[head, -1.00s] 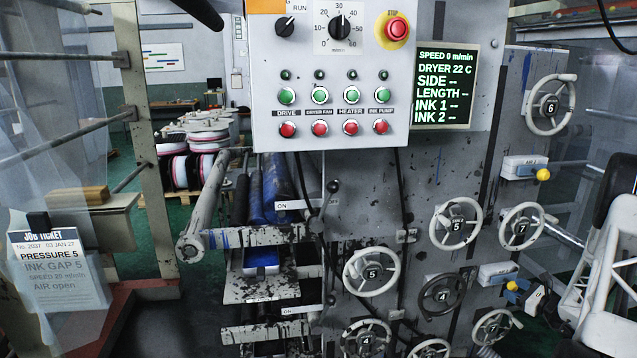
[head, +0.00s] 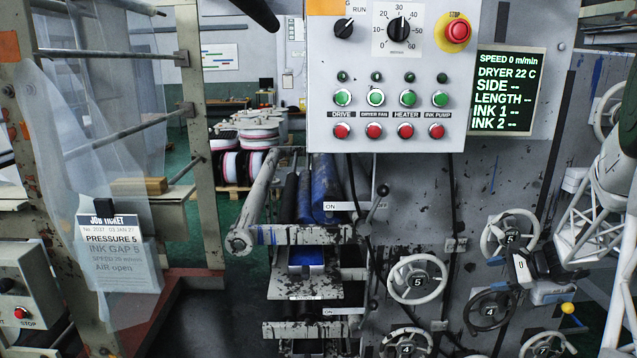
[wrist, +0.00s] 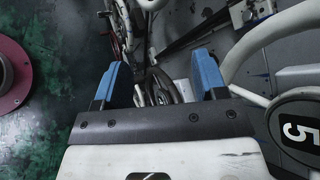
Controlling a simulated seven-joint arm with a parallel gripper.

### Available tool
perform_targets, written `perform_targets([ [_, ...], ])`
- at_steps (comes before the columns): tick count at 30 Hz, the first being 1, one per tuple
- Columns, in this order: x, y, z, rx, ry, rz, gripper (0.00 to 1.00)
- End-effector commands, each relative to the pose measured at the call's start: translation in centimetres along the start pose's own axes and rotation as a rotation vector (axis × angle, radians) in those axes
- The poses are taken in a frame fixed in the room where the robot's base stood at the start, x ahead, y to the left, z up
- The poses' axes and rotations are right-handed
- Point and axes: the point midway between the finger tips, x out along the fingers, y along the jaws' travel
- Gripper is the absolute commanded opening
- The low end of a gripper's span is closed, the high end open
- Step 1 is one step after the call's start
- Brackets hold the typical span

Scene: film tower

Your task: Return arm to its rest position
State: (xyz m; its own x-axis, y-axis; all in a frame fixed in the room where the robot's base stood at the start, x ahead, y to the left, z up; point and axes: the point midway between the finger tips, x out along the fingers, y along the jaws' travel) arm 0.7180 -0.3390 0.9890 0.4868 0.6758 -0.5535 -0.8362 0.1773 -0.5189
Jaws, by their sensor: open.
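My gripper (wrist: 161,80) shows in the wrist view with its two blue fingers wide apart and nothing between them. In the wrist view, a handwheel marked 5 (wrist: 299,129) is just right of the gripper, and other wheels show beyond the fingers. In the head view, my white arm (head: 608,185) comes in at the right edge, in front of the press. A dark part at its end, probably my gripper (head: 540,266), is in front of the handwheels; its fingers are hard to make out there.
Several handwheels (head: 417,279) stick out from the press front. The control panel (head: 387,105) and a screen (head: 507,92) showing speed 0 are above. A job ticket (head: 118,252) and clear film (head: 85,170) are at left. A roller (head: 262,200) juts out mid-left.

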Motion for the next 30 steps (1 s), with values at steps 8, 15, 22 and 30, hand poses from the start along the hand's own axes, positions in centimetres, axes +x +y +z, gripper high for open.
perform_targets([
  [8,1.2,1.6,8.6,-0.173,0.035,0.154,0.65],
  [15,1.7,3.8,15.3,-0.314,0.059,0.268,0.65],
  [22,1.8,6.4,21.3,-0.447,0.082,0.367,0.65],
  [30,1.4,10.0,27.4,-0.610,0.113,0.477,0.65],
])
